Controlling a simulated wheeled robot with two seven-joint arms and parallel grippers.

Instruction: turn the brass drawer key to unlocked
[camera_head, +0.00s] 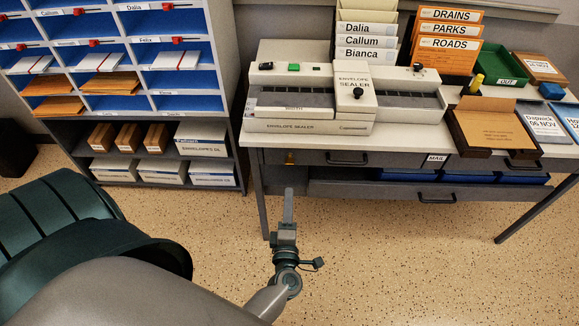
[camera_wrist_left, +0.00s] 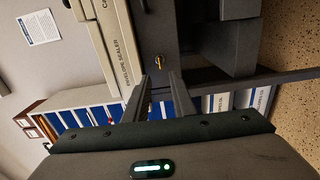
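The small brass drawer key (camera_head: 290,158) sits in the front of the desk's left drawer (camera_head: 318,158), near that drawer's left end. It also shows in the left wrist view (camera_wrist_left: 158,60) on the dark drawer front, just beyond my fingertips; which way it is turned is too small to tell. My left gripper (camera_head: 288,194) is below and in front of the key in the head view. In the left wrist view its two fingers (camera_wrist_left: 158,80) stand apart with nothing between them, and the key appears between their tips, not touched. My right gripper is in neither view.
The envelope sealer (camera_head: 310,127) stands on the desk above the key. A drawer handle (camera_head: 347,162) is to the key's right, and a lower drawer (camera_head: 345,190) is beneath. The pigeonhole shelf (camera_head: 233,120) stands close left. The floor (camera_head: 400,260) before the desk is clear.

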